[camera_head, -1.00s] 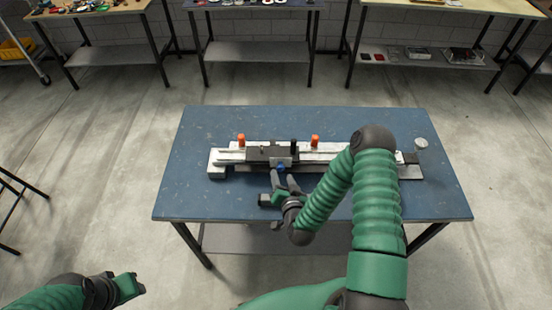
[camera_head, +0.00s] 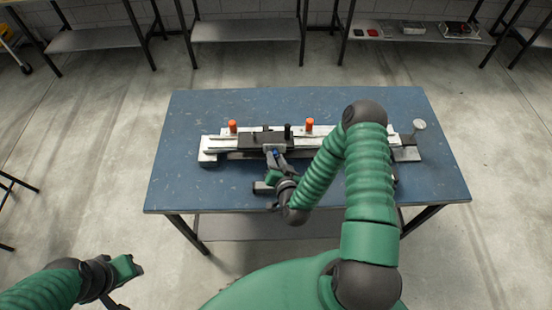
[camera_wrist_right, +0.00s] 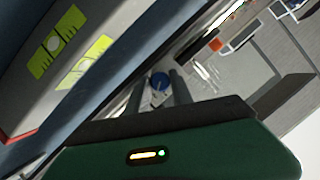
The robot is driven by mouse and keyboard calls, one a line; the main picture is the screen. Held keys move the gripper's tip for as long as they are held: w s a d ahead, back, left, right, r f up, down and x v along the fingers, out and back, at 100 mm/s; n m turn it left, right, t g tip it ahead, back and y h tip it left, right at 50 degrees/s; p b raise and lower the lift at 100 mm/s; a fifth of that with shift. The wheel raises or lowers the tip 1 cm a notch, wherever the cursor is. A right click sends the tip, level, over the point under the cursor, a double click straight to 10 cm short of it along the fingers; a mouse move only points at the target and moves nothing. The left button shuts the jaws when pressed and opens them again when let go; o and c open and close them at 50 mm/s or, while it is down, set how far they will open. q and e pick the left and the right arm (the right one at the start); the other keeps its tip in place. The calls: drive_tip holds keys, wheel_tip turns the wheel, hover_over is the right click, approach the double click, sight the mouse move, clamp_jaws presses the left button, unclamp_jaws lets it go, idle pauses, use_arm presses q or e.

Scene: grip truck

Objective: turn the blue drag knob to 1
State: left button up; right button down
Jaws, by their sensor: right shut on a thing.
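The blue knob (camera_head: 275,153) sits on the front of the dark carriage of the white and grey rail device (camera_head: 209,156) on the table. My right gripper (camera_head: 276,156) reaches it from the front and is shut on the knob. In the right wrist view the blue knob (camera_wrist_right: 159,82) lies between the two grey fingers of my right gripper (camera_wrist_right: 159,90). Any number marks on the knob are too small to read. My left gripper (camera_head: 133,267) is low at the left, away from the table, and its finger opening is unclear.
The rail lies along the blue table (camera_head: 400,187). Two orange pegs (camera_head: 232,127) (camera_head: 309,125) and a black post (camera_head: 287,131) stand up from the device. A grey round-topped post (camera_head: 419,125) is at its right end. The table's left front is clear.

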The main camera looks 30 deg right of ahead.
drive_tip(key=shift+d, duration=0.15)
drive_tip(key=shift+r, duration=0.15)
drive_tip(key=n+p, duration=0.1)
drive_tip(key=n+g+h+p, duration=0.1)
drive_tip(key=shift+w+a+r+n, duration=0.15)
drive_tip(key=shift+a+n, duration=0.05)
drive_tip(key=shift+n, duration=0.1)
drive_tip(key=shift+w+a+f+n+g+h+b, duration=0.1)
drive_tip(key=shift+n+g+h, duration=0.3)
drive_tip(key=shift+n+h, duration=0.75)
drive_tip(key=shift+w+a+f+n+g+h+b, duration=0.15)
drive_tip(key=shift+n+g+h, duration=0.4)
drive_tip(key=shift+n, duration=1.05)
drive_tip(key=shift+s+a+n+g+h+b, duration=0.1)
drive_tip(key=shift+n+g+h, duration=0.15)
drive_tip(key=shift+n+h, duration=1)
